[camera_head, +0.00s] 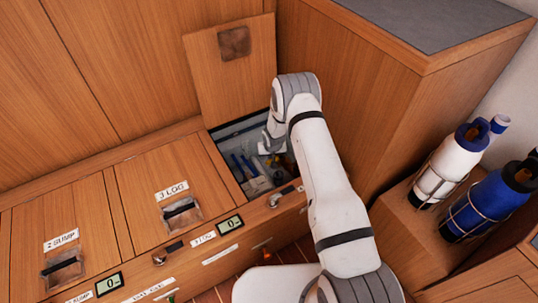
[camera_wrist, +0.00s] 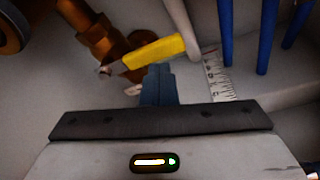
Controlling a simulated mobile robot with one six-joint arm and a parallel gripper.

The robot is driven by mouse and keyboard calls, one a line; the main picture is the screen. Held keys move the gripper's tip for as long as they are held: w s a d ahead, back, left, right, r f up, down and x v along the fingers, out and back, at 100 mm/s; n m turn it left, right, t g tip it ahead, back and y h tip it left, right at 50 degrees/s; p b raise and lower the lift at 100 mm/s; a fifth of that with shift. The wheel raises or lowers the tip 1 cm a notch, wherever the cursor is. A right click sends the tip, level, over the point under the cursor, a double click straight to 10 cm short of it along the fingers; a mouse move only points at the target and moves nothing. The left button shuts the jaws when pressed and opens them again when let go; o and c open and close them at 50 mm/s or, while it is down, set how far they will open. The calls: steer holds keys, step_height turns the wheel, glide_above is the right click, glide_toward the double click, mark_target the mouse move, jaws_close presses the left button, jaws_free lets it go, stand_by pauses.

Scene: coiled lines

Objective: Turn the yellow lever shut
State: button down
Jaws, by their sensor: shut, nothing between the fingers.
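The yellow lever (camera_wrist: 154,51) shows in the wrist view, slanting up to the right from a brass valve (camera_wrist: 100,38). The lever lies at an angle across the line of the brass body. My gripper (camera_wrist: 160,70) is shut and empty, with its blue-grey fingertips close to the lower side of the lever. I cannot tell whether they touch it. In the head view my arm reaches into an open floor hatch (camera_head: 227,133), and the arm hides part of the opening. I cannot make out the lever clearly there.
Blue and white pipes (camera_wrist: 263,35) and a marked scale strip (camera_wrist: 215,75) stand right of the lever. The raised hatch lid (camera_head: 215,80) leans behind the opening. A wooden cabinet (camera_head: 350,100) is close at the right. Closed lids (camera_head: 145,170) lie to the left.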

steer(key=w+d+r+p+v, duration=0.15)
steer(key=p+v, duration=0.65)
steer(key=v, duration=1.7)
steer(key=w+d+p+v, duration=0.3)
steer(key=p+v, duration=0.6)
steer(key=v, duration=1.6)
steer(key=s+d+r+p, duration=0.1)
steer(key=s+r+p, duration=0.5)
steer(key=s+r, duration=0.8)
steer(key=s+d+r+m+g+p, duration=0.1)
steer(key=s+r+p, duration=0.6)
steer(key=s+r, duration=0.7)
steer(key=shift+s+d+r, duration=0.3)
steer(key=shift+d+r, duration=0.05)
steer(key=shift+d, duration=0.5)
steer(key=shift+d, duration=0.1)
